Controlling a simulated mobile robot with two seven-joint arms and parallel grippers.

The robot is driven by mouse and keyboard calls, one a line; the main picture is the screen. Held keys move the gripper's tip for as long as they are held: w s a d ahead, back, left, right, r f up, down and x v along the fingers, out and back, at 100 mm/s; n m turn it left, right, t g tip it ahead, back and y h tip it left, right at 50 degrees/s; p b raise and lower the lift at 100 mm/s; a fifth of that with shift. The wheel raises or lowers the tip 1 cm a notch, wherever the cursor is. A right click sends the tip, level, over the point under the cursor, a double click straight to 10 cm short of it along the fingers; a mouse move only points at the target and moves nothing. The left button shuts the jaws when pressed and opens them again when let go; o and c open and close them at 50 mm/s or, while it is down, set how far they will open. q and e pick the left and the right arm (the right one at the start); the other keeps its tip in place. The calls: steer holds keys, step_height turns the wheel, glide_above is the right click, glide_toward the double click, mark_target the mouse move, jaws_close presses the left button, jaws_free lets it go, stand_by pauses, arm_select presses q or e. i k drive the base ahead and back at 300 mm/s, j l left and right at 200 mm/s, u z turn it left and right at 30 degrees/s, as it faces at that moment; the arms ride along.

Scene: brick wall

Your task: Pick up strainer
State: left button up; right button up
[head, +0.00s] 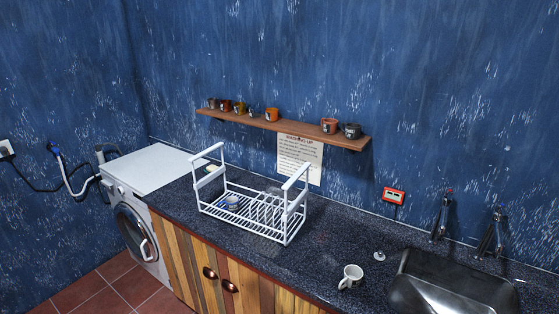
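A small silver piece (379,256) lies on the dark speckled countertop (325,255), just left of the sink. It looks like a sink strainer, but it is too small to be sure. A white mug (350,277) with dark marks stands to its lower left, apart from it. Neither of my grippers is in view.
The metal sink (450,290) is at the lower right, with two dark taps behind it. A white dish rack (245,212) holds a small cup and stands left of centre. A wall shelf (290,127) carries several cups. A washing machine (150,165) stands at the left.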

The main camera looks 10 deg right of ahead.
mark_target(379, 257)
steer(key=z, duration=1.7)
